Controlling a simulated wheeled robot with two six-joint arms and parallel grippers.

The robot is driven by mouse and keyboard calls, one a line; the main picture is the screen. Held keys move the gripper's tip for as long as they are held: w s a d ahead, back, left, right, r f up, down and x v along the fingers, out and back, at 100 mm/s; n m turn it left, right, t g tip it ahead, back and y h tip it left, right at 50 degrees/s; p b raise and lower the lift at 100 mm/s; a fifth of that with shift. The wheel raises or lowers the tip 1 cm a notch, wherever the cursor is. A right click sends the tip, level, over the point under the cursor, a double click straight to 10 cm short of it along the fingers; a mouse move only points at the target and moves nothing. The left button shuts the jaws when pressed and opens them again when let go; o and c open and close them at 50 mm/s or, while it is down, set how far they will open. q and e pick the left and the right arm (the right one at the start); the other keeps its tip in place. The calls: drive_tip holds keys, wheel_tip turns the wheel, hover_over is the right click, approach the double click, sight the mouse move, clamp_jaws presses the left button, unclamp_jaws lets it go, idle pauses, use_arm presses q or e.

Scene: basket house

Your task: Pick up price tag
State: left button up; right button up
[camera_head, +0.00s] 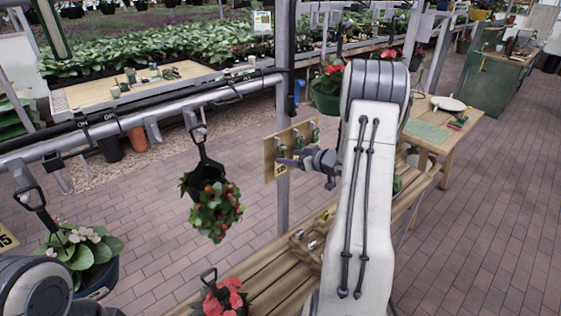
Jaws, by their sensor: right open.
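A small yellow price tag (281,169) with dark figures hangs at the lower part of a wooden hook board (269,160) on a grey post. My right gripper (287,159) is open in front of the board, its fingers pointing left, close to the tag. I cannot tell whether they touch it. Another yellow tag (6,239) reading 15 shows at the left edge. My left arm shows only as a rounded link in the lower left corner; its gripper is out of view.
A hanging pot with red flowers (215,211) is left of the board. A potted white-flowered plant (82,251) is at lower left. A wooden bench (262,278) with small items runs below my right arm. A metal rail (180,104) crosses the left. The brick floor is clear at right.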

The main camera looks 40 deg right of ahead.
sight(282, 156)
drive_tip(key=p+x, duration=0.2)
drive_tip(key=x, duration=0.3)
drive_tip(key=shift+d+p, duration=0.1)
drive_tip(key=shift+p, duration=0.25)
drive_tip(key=shift+w+f, duration=0.15)
drive_tip(key=shift+f, duration=0.05)
drive_tip(key=c, duration=1.1)
